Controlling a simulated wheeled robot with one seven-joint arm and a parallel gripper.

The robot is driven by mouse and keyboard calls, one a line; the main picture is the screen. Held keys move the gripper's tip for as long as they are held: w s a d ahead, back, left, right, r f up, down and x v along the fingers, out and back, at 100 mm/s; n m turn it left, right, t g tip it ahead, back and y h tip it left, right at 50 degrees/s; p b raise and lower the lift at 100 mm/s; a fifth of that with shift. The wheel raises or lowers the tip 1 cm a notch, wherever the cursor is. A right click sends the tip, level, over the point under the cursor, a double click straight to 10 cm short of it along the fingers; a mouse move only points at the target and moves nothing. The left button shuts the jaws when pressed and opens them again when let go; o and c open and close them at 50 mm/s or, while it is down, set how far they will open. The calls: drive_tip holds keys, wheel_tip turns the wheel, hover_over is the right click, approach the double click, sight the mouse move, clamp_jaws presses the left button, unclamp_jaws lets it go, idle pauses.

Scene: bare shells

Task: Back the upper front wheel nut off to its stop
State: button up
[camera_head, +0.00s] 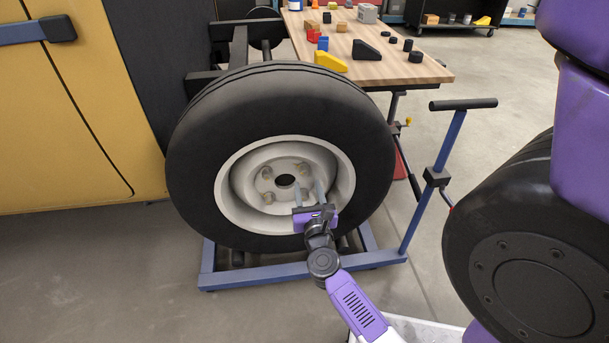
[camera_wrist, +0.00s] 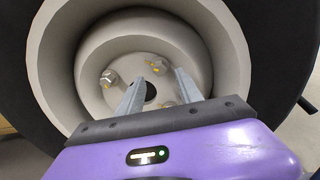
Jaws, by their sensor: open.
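The wheel (camera_head: 285,100) has a black tyre and a pale rim (camera_head: 228,190), with wheel nuts around a dark centre hole (camera_head: 285,181). One nut (camera_head: 267,171) is at the upper left and another (camera_head: 268,198) at the lower left; the right side is partly hidden by my fingers. My gripper (camera_head: 306,176) reaches into the rim from below with its fingers apart and nothing between them. In the wrist view, a nut (camera_wrist: 158,66) shows between the fingertips (camera_wrist: 160,77), and another nut (camera_wrist: 108,77) is left of them. I cannot tell whether the fingers touch anything.
The wheel stands at a blue wheel dolly (camera_head: 290,275) with an upright handle (camera_head: 462,104) at right. A wooden workbench (camera_head: 400,70) with blocks and small parts is behind. A yellow panel (camera_head: 85,110) is at left. Grey floor is clear at lower left.

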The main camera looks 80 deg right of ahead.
sight(304, 173)
drive_tip(key=x, duration=0.6)
drive_tip(key=shift+w+d, duration=0.15)
drive_tip(key=shift+d, duration=0.05)
clamp_jaws()
